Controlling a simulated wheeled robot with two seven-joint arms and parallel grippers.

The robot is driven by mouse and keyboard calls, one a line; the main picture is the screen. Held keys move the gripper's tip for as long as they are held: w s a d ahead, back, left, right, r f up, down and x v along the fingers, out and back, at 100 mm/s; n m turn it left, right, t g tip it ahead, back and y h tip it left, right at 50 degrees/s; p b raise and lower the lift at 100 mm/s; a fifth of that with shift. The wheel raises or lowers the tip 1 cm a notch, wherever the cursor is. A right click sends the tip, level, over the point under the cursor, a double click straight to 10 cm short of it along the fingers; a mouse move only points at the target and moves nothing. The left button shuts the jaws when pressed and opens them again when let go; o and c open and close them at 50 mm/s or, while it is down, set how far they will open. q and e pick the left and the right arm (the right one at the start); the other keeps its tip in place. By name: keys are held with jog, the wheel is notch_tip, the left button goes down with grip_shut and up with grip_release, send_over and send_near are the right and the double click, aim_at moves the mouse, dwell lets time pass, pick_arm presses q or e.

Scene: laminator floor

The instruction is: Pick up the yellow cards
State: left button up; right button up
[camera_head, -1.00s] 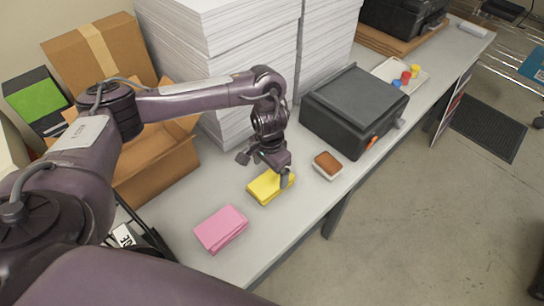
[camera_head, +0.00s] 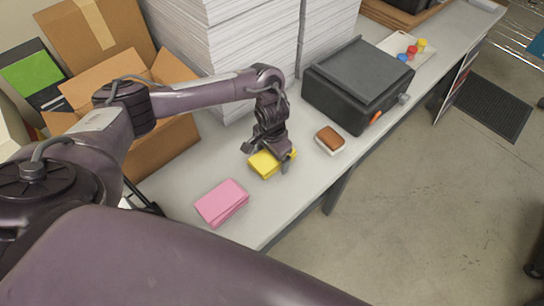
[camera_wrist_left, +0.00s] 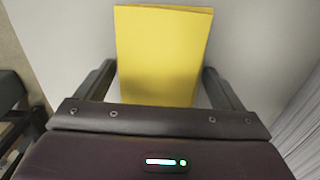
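The yellow cards (camera_head: 263,164) lie as a stack on the grey table, partly hidden by my left gripper (camera_head: 266,160). In the left wrist view the yellow cards (camera_wrist_left: 163,50) reach in between the two fingers of my left gripper (camera_wrist_left: 157,82). The fingers are open, one on each side of the stack, with a small gap showing at the sides. The stack appears to rest on the table. My right gripper is not in view.
A pink card stack (camera_head: 222,203) lies nearer on the table (camera_head: 262,220). A brown-topped sponge or block in a white dish (camera_head: 330,140) sits to the right, before the black laminator (camera_head: 355,85). Tall paper stacks (camera_head: 225,50) and cardboard boxes (camera_head: 150,130) stand behind.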

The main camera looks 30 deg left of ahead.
pick_arm(q)
jog(key=c, duration=1.2)
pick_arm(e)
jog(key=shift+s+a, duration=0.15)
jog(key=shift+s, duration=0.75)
